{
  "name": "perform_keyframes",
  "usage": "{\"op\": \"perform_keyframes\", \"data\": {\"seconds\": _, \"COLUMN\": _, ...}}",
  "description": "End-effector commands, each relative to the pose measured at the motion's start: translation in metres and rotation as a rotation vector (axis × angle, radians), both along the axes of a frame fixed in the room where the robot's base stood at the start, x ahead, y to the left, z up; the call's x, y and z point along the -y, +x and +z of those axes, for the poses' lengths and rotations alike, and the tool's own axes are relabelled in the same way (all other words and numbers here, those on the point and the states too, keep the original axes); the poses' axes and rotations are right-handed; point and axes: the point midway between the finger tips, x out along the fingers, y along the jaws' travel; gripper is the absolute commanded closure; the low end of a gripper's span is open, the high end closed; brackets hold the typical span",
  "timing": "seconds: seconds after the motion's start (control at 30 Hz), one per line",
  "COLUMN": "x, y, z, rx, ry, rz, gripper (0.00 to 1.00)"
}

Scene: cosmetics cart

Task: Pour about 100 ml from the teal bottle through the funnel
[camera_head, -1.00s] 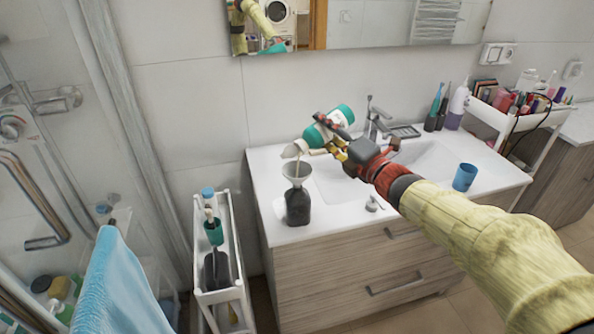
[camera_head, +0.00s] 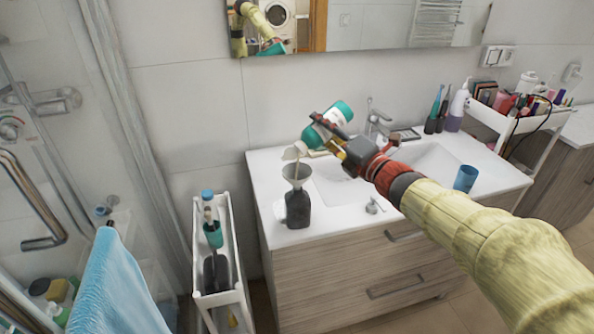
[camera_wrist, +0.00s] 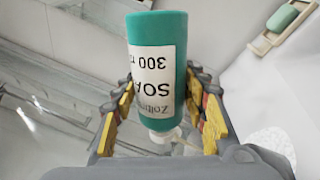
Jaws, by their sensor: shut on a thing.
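The teal bottle (camera_head: 334,117) is held in my gripper (camera_head: 333,143) above the left end of the sink counter. It is tilted steeply, with its pale neck end down to the left, just above the funnel. In the wrist view the teal bottle (camera_wrist: 178,60) shows a white label reading "SOA" and "300", upside down, between both fingers (camera_wrist: 162,118). The grey funnel (camera_head: 296,174) stands in the mouth of a dark bottle (camera_head: 297,208) on the counter. A thin pale stream appears between the neck and the funnel. The level inside the dark bottle cannot be read.
A white slim cart (camera_head: 220,296) stands left of the vanity. The blue cup (camera_head: 465,178) is on the counter at the right, and the tap (camera_head: 377,120) is behind my gripper. A green soap bar (camera_wrist: 285,17) lies in a dish.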

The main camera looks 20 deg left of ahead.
Motion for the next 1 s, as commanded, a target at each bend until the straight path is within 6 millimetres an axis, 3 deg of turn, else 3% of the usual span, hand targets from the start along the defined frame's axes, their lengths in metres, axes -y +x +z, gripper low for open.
{"op": "perform_keyframes", "data": {"seconds": 1.0, "x": -0.0031, "y": -0.0036, "z": 0.0070, "rx": 0.070, "ry": -0.059, "rz": 0.000, "gripper": 0.93}}
